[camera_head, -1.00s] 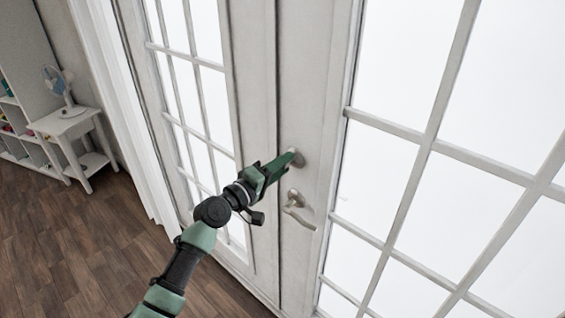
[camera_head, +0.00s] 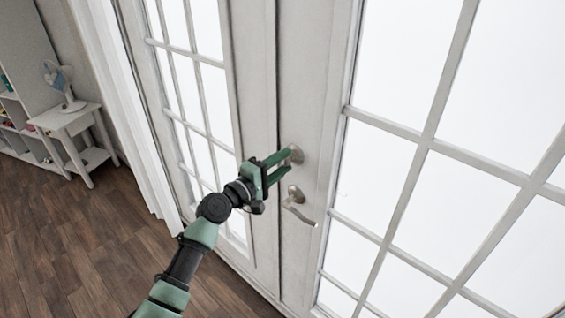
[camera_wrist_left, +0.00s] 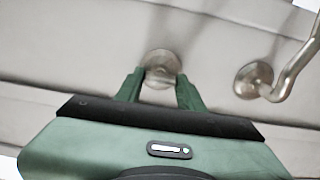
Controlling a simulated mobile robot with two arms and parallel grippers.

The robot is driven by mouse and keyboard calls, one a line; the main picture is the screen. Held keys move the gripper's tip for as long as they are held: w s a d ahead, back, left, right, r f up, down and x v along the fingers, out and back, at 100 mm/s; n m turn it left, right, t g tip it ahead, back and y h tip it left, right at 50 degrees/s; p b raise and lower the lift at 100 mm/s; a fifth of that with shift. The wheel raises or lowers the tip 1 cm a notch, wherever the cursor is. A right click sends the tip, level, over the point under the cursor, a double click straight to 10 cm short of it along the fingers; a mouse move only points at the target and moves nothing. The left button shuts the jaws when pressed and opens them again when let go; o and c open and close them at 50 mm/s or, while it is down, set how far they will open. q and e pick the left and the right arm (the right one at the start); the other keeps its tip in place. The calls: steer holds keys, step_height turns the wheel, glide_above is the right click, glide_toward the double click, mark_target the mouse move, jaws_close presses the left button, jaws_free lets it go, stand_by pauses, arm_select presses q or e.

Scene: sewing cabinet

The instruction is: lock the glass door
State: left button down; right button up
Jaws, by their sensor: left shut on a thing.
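The glass door (camera_head: 312,110) is white with a grid of panes and looks closed against the other door leaf. Its round metal lock knob (camera_head: 295,153) sits above the lever handle (camera_head: 297,202). My left gripper (camera_head: 286,160) reaches the knob, with a finger on either side of it. In the left wrist view the knob (camera_wrist_left: 162,66) shows between the two green fingertips, which are shut on it. The handle (camera_wrist_left: 256,80) is to the right there, clear of the fingers. The knob's grip part is partly hidden by the fingers. My right gripper is not in view.
A white side table (camera_head: 62,122) with a small fan (camera_head: 66,85) stands at the far left, beside a shelf (camera_head: 14,125). A white curtain (camera_head: 118,100) hangs left of the doors. The wooden floor (camera_head: 75,245) is clear.

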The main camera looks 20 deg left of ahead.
arm_select(q)
steer(key=shift+f, duration=0.1)
steer(key=c, duration=0.9)
jaws_free()
steer(key=shift+b+v, duration=0.75)
steer(key=shift+v, duration=3.2)
